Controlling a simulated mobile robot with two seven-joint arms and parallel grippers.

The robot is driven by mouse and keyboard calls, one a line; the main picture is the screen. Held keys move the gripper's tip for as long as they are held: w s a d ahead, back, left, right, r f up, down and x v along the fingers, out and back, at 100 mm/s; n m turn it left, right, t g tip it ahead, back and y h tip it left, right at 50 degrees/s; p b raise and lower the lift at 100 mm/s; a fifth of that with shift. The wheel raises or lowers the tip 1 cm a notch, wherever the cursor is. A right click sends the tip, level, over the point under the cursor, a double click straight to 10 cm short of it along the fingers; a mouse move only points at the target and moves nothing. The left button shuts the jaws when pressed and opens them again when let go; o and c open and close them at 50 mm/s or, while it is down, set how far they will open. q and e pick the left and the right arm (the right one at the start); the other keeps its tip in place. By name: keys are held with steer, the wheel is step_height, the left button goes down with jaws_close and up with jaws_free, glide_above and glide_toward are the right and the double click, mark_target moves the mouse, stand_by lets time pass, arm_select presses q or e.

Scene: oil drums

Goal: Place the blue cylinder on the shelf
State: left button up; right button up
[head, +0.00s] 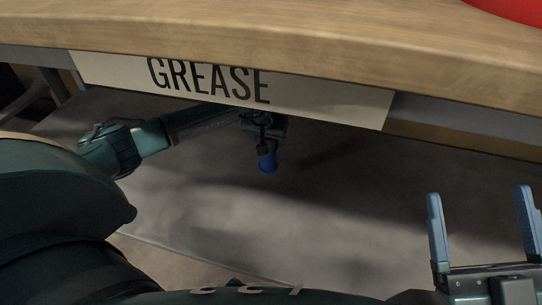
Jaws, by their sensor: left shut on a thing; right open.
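A small blue cylinder (267,162) is in the middle of the head view, below the edge of the wooden surface. My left gripper (264,147) is shut on it, reaching in from the left under the wooden edge. The gripper is partly in shadow and its upper part is hidden by the label. A grey shelf surface (330,215) lies beneath the cylinder; I cannot tell whether the cylinder touches it. My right gripper (481,226) is open and empty at the lower right, its two fingers pointing up.
A thick wooden top (300,40) spans the upper view above the grey surface. A sign reading GREASE (230,88) hangs on its front edge. Part of a red object (515,8) stands on the wood at the upper right. The grey surface looks clear around the cylinder.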

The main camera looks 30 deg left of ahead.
mark_target(268, 164)
arm_select(q)
step_height(268, 164, down, 4)
steer(key=shift+r+b, duration=0.15)
steer(key=shift+b, duration=0.65)
steer(key=shift+w+f, duration=0.1)
steer(key=shift+f, duration=0.25)
steer(key=o, duration=1.6)
steer(key=shift+f, duration=0.15)
steer(key=shift+c, duration=0.2)
arm_select(e)
step_height(268, 164, up, 3)
steer(key=n+y, duration=0.3)
steer(key=shift+s+d, duration=0.1)
steer(key=shift+s, duration=0.05)
